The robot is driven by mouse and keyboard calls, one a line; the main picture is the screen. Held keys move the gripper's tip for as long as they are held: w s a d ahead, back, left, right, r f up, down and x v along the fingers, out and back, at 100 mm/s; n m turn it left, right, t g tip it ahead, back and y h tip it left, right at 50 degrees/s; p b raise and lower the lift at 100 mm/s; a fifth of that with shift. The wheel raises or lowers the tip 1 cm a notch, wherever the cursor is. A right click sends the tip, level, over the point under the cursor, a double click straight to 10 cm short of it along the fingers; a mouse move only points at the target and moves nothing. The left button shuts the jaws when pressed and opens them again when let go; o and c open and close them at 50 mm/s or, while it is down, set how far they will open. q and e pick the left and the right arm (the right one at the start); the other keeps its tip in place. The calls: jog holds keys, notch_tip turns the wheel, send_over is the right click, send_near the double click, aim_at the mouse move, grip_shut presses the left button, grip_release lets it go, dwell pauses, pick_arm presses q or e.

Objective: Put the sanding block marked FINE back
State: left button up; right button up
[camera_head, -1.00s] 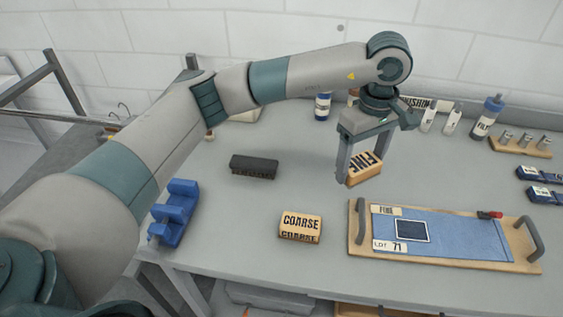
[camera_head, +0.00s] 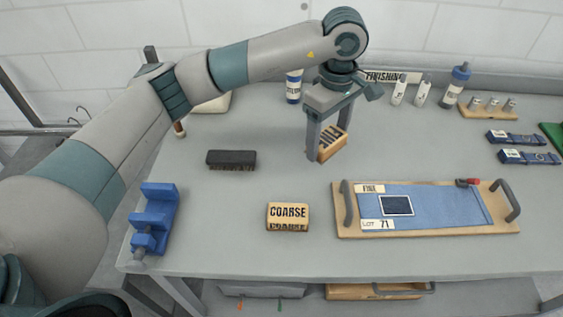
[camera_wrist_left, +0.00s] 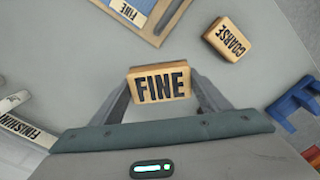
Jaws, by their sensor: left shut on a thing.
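The wooden sanding block marked FINE (camera_head: 332,144) is between the fingers of my left gripper (camera_head: 328,140), which is shut on it above the table. In the left wrist view the FINE block (camera_wrist_left: 160,83) faces the camera with its black lettering readable, held between the fingers. The tray (camera_head: 344,225) has a FINE label (camera_head: 370,188), a LOT 71 label, a blue mat (camera_head: 440,206) and a dark square in a white outline. The similar block marked COARSE (camera_head: 288,216) lies on the table left of the tray. My right gripper is not in view.
A dark brush (camera_head: 231,159) and a blue vise-like fixture (camera_head: 154,218) are on the left. Bottles (camera_head: 456,85), a FINISHING sign (camera_head: 386,76) and a rack with metal pieces (camera_head: 488,112) stand at the back. Blue packs (camera_head: 528,157) lie at right.

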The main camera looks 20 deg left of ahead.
pick_arm(q)
jog(key=a, duration=0.1)
jog(key=a+f+p, duration=0.1)
jog(key=a, duration=0.1)
jog(key=shift+s+f, duration=0.15)
jog(key=shift+s, duration=0.1)
jog(key=p, duration=0.3)
send_over(282, 172)
jog(key=f, duration=0.4)
jog(key=shift+d+f, duration=0.1)
jog(key=shift+d, duration=0.1)
jog(key=shift+a+f, duration=0.25)
jog(key=shift+f, duration=0.05)
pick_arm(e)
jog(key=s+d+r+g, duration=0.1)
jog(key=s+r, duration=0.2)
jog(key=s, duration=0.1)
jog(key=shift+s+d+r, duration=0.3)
pick_arm(q)
jog(key=shift+f+p, duration=0.35)
jog(key=shift+p, duration=0.25)
notch_tip(282, 172, down, 3)
jog(key=shift+r+p, duration=0.1)
jog(key=shift+p, duration=0.7)
jog(key=shift+f, duration=0.2)
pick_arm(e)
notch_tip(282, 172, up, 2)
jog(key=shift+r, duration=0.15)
